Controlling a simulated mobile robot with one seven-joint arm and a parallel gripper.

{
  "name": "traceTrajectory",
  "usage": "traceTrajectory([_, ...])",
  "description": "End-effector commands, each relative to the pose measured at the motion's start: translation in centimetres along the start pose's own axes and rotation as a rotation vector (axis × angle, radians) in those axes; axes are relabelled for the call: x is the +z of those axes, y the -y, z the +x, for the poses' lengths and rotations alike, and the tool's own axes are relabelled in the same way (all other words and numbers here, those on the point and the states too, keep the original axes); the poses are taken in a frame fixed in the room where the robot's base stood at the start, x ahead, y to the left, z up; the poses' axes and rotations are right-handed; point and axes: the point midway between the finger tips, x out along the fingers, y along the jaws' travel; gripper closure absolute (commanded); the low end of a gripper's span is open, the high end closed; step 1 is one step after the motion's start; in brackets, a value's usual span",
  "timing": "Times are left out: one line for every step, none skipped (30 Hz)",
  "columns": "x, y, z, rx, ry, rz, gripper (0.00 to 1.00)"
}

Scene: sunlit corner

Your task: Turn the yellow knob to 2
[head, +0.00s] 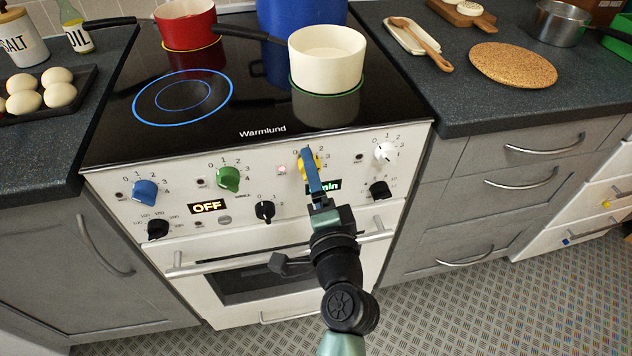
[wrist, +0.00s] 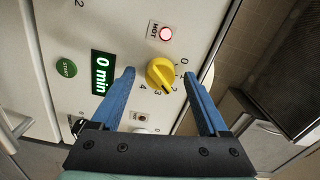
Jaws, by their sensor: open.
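The yellow knob (head: 317,164) is on the right half of the white stove's front panel, partly hidden by my gripper in the head view. In the wrist view the yellow knob (wrist: 159,72) shows clearly, with numbers from 0 to 4 around it. Its dark mark points toward the side of the 2 and 3; I cannot tell exactly which. My gripper (head: 308,157) is at the panel, and its blue fingers are open in the wrist view (wrist: 159,76), one on each side of the knob. Gaps show between fingers and knob, so it is not gripped.
A red HOT lamp (wrist: 166,34) is lit beside the knob. The green display (wrist: 101,73) reads 0 min. A white knob (head: 385,152) and a black knob (head: 380,190) are close on the right. A cream pot (head: 327,57) stands on the hob above.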

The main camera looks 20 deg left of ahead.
Motion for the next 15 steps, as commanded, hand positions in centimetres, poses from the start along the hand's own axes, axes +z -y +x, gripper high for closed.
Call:
traceTrajectory([0.0, 0.0, -0.2, 0.000, -0.001, 0.000, 0.22])
traceTrajectory([0.0, -0.1, -0.5, 0.001, -0.001, 0.000, 0.22])
traceTrajectory([0.0, -0.1, -0.9, 0.002, -0.002, 0.001, 0.22])
traceTrajectory([0.0, -0.1, -1.2, 0.002, -0.002, 0.001, 0.22])
traceTrajectory([-0.1, -0.1, -1.7, 0.001, -0.002, 0.002, 0.22])
traceTrajectory([0.0, -0.2, -2.4, 0.003, -0.002, 0.003, 0.22])
traceTrajectory([0.0, -0.1, -2.9, 0.002, -0.002, 0.002, 0.22])
traceTrajectory([-0.1, -0.2, -3.6, 0.004, -0.003, 0.002, 0.22])
traceTrajectory([0.0, -0.2, -4.5, 0.004, -0.003, 0.002, 0.22])
traceTrajectory([0.0, -0.2, -5.1, 0.003, -0.003, 0.001, 0.22])
traceTrajectory([0.0, -0.2, -5.8, 0.004, -0.003, 0.002, 0.22])
traceTrajectory([0.0, -0.3, -6.7, 0.004, -0.003, 0.003, 0.22])
traceTrajectory([0.0, -0.2, -7.3, 0.004, -0.003, 0.001, 0.22])
traceTrajectory([0.0, -0.2, -8.0, 0.004, -0.003, 0.001, 0.22])
traceTrajectory([0.0, -0.3, -8.8, 0.004, -0.003, 0.002, 0.22])
